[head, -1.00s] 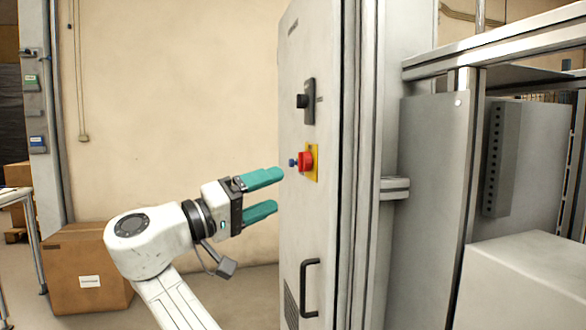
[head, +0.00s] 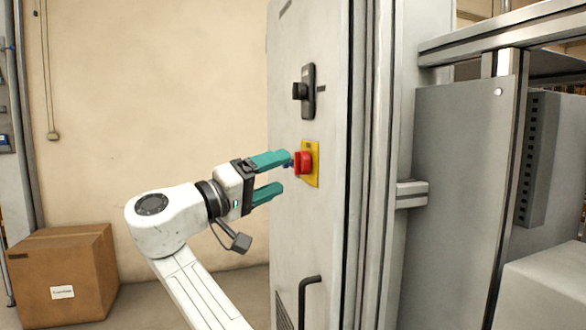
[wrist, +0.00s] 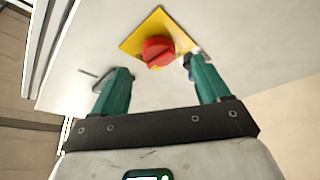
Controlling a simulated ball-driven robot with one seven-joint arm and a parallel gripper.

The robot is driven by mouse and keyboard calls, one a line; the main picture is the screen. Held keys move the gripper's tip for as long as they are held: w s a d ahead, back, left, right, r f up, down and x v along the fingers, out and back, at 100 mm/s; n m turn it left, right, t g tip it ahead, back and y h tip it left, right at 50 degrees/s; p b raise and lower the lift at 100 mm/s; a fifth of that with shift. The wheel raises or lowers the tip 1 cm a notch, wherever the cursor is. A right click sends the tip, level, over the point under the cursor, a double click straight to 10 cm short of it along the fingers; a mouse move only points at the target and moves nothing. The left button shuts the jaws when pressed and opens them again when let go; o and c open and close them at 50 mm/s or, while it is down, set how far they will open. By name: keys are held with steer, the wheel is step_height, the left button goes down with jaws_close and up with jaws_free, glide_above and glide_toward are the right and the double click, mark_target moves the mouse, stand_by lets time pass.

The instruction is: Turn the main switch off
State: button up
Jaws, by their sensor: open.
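A red rotary knob (head: 304,163) on a yellow square plate (head: 316,165) is mounted on the grey cabinet door. In the wrist view the red knob (wrist: 157,51) shows a raised grip across its face. A small blue part (head: 289,160) sits beside the knob, partly hidden by my upper finger. My gripper (head: 280,175) is open and empty just left of the knob, its green fingers one above the other. In the wrist view the knob lies beyond and between the fingertips (wrist: 160,68). Whether a finger touches the blue part, I cannot tell.
A black rotary handle (head: 304,92) is on the same cabinet door (head: 295,245), above the yellow plate. A black door pull (head: 308,297) is below. A cardboard box (head: 62,272) stands on the floor at left. A metal frame with grey panels (head: 455,190) is at right.

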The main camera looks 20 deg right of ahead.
mark_target(298, 166)
steer(key=shift+x, duration=2.55)
steer(key=shift+c, duration=0.3)
steer(key=c, duration=1)
